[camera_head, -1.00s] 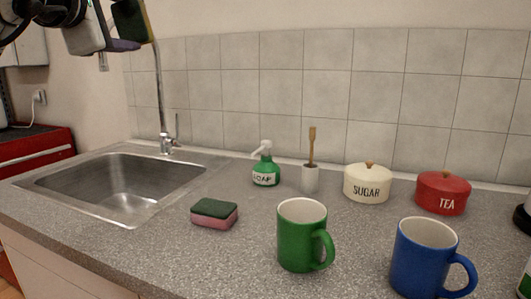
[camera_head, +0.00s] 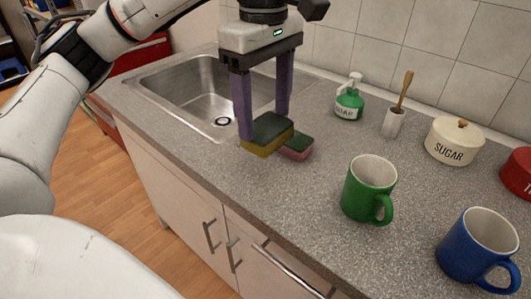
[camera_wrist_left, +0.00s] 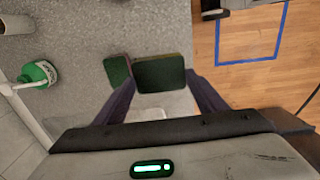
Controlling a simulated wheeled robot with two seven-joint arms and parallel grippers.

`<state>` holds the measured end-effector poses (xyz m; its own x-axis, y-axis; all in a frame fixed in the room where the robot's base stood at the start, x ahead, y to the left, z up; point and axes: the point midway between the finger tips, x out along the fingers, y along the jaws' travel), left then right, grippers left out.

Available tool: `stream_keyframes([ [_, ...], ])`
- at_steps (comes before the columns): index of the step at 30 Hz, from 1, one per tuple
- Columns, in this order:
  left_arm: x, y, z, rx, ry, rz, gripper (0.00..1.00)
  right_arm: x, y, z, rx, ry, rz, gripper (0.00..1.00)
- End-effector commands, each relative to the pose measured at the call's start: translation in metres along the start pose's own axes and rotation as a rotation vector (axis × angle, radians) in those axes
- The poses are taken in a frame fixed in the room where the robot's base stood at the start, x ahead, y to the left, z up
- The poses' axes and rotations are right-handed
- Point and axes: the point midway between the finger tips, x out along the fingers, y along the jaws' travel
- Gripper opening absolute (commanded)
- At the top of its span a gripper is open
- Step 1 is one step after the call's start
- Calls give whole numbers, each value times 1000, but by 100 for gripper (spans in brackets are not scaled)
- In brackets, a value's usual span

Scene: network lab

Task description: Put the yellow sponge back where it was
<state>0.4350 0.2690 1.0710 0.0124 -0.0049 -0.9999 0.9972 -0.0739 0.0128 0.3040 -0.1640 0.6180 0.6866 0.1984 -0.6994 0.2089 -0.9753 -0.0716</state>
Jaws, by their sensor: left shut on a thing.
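My left gripper (camera_head: 262,128) is shut on the yellow sponge (camera_head: 262,146), which has a dark green top. In the head view it holds the sponge over the front part of the counter, just left of and partly in front of the pink sponge (camera_head: 298,149). Whether the yellow sponge touches the counter or the pink sponge is hard to tell. In the left wrist view the yellow sponge (camera_wrist_left: 160,73) shows its green top between the purple fingers, with the pink sponge (camera_wrist_left: 117,70) close beside it. My right gripper is not in view.
The steel sink (camera_head: 205,97) lies behind and left of the gripper. A green mug (camera_head: 366,185) and a blue mug (camera_head: 476,240) stand to the right. The soap bottle (camera_head: 349,101), brush holder (camera_head: 393,122), sugar pot (camera_head: 451,141) and red pot (camera_head: 519,172) stand along the wall.

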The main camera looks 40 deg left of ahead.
Motion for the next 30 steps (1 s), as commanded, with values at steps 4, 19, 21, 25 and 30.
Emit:
stream_keyframes([
  [4,33,-6,0,6,2,-19,47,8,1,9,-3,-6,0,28],
  [19,90,-5,0,5,2,-14,47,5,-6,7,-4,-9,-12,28],
  [21,97,-5,0,4,2,-11,47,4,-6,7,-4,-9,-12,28],
  [25,99,-5,0,4,2,-10,47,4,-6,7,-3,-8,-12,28],
  [30,100,-5,0,4,2,-11,82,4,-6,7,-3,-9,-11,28],
])
